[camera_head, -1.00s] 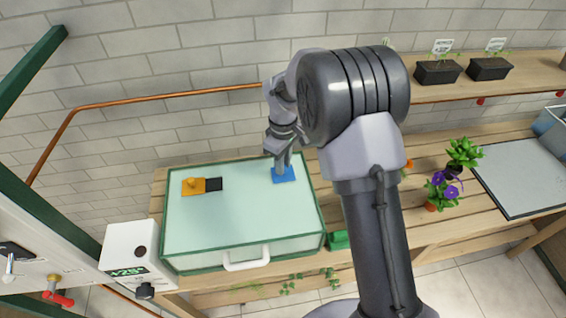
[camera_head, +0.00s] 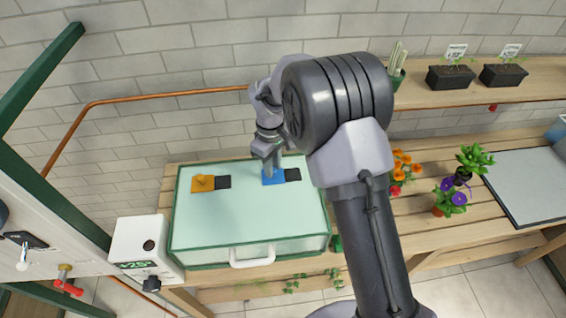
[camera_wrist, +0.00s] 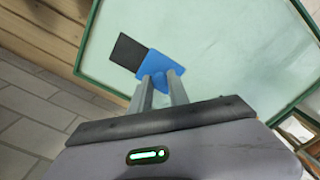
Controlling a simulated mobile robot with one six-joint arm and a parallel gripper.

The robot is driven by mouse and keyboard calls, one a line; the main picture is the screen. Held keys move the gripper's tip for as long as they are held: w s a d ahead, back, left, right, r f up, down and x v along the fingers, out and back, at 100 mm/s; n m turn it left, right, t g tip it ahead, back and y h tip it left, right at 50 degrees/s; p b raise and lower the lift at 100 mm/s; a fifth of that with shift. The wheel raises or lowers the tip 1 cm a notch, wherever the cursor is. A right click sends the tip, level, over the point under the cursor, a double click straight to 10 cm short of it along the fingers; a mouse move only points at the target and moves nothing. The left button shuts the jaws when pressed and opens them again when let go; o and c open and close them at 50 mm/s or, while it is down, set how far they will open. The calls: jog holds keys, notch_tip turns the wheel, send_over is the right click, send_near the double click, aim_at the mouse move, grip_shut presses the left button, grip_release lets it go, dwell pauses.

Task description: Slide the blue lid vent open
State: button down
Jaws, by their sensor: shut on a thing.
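The blue lid vent (camera_head: 273,177) lies on the pale glass lid (camera_head: 245,220) of a green-framed box. A black opening (camera_head: 292,174) shows directly to its right. My gripper (camera_head: 270,172) reaches down onto the blue vent from above. In the wrist view the blue vent (camera_wrist: 153,66) sits at the fingertips of my gripper (camera_wrist: 160,80), with the black opening (camera_wrist: 129,52) beside it. The fingers are shut on the vent's knob, which they mostly hide.
An orange vent (camera_head: 203,183) with a black opening (camera_head: 223,182) is at the lid's left. A white handle (camera_head: 252,257) is on the box front. A white display unit (camera_head: 140,248) stands at its left. Flowers (camera_head: 404,168) and potted plants (camera_head: 449,198) stand to the right.

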jog(key=shift+a, duration=0.15)
jog(key=c, duration=1.3)
grip_release()
jog(key=shift+o, duration=0.2)
jog(key=shift+a, duration=0.15)
jog(key=shift+r, duration=0.1)
notch_tip(320, 180, up, 17)
jog(key=p, duration=0.3)
jog(key=shift+p, duration=0.4)
jog(key=shift+r, duration=0.1)
